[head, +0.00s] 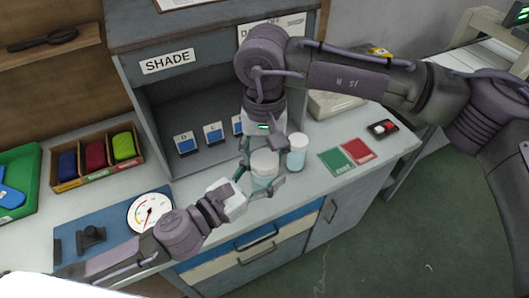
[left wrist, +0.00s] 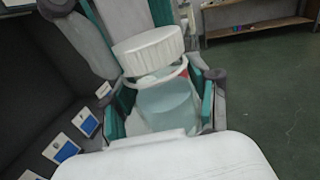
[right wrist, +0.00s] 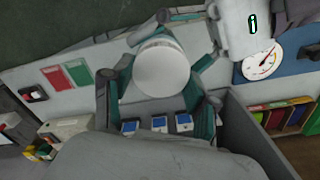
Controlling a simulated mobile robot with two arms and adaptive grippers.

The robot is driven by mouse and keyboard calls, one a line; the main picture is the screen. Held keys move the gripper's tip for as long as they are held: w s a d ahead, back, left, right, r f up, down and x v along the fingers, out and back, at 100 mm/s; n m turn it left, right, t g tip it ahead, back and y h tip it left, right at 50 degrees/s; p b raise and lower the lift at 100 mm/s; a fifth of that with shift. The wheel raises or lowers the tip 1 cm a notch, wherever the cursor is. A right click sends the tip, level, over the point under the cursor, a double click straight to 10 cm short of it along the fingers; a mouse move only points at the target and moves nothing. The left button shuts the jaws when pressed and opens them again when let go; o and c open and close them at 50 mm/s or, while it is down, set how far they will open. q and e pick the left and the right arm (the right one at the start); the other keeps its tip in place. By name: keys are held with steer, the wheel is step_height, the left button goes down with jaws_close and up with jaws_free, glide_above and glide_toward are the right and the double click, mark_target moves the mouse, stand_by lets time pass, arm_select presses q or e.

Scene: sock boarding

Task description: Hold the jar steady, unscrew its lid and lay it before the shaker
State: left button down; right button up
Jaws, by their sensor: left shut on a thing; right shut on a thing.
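The jar (head: 262,184) is a clear vessel with pale blue contents, upright near the counter's front edge. My left gripper (head: 258,187) is shut around its body; the left wrist view also shows the jar (left wrist: 166,105) between the fingers. The white lid (left wrist: 148,50) is over the jar's mouth, with a narrow gap above the rim in the left wrist view. My right gripper (right wrist: 160,85) comes from above and is shut on the lid, which fills the right wrist view's middle. A white-capped pale blue container, seemingly the shaker (head: 297,155), stands just right of the jar.
A green card (head: 336,162) and a red card (head: 358,151) lie to the right. The grey cabinet marked SHADE (head: 168,61) stands behind, with small labelled blocks inside. A dial gauge (head: 150,213) is on a blue mat at left. The counter before the cards is clear.

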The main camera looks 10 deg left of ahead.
mark_target(264, 158)
arm_select(q)
steer(key=shift+f, duration=0.1)
arm_select(e)
steer(key=shift+r, duration=0.85)
steer(key=shift+r, duration=0.15)
